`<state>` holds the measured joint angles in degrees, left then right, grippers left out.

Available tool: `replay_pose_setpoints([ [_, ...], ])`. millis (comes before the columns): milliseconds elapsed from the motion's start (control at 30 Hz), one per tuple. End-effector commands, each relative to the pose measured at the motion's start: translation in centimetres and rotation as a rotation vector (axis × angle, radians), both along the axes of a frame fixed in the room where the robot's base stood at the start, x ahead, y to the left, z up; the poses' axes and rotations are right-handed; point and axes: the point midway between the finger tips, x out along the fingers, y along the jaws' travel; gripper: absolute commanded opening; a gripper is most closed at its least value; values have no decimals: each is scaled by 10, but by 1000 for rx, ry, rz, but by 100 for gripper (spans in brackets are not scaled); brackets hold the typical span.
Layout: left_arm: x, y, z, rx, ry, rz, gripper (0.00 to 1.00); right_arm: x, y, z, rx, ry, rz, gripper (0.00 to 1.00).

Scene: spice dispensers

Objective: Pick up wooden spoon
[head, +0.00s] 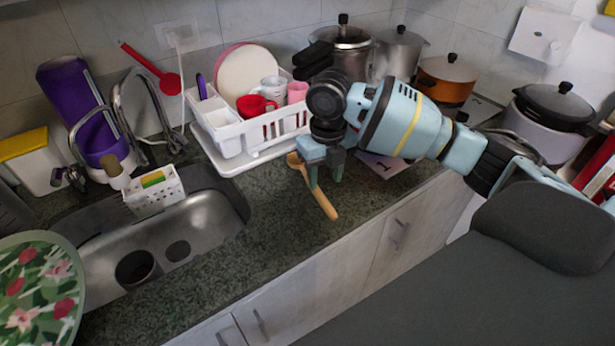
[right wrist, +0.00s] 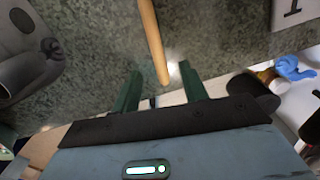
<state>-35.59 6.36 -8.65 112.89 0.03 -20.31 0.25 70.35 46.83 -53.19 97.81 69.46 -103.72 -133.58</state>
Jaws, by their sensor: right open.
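The wooden spoon (head: 322,198) lies on the dark green speckled counter (head: 285,215) in front of the dish rack. Its bowl end is towards the rack and its handle points to the counter's front edge. In the right wrist view its handle (right wrist: 153,45) comes down from the top towards the space between my fingers. My right gripper (head: 325,177) is open over the spoon and partly covers it. Its two green fingertips show in the right wrist view (right wrist: 160,78), one on each side of the handle's line. I cannot tell its height above the spoon. My left gripper is not in view.
A white dish rack (head: 235,138) with plates and mugs stands behind the spoon. A steel sink (head: 190,225) is to the left. Several pots stand at the back right, including an orange one (head: 446,85). The counter in front of the rack is mostly clear.

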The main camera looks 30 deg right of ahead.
Motion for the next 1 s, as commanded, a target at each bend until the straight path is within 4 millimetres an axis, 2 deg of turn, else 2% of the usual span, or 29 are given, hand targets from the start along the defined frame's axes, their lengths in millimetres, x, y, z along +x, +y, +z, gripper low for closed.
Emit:
replay_pose_setpoints([
  [267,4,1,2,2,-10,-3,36,1,1,-13,0,1,0,44],
  [600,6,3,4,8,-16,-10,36,7,2,-54,0,-1,0,44],
  [900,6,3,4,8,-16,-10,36,7,2,-58,0,-3,0,44],
  [1000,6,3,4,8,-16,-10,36,7,2,-58,0,-3,0,30],
])
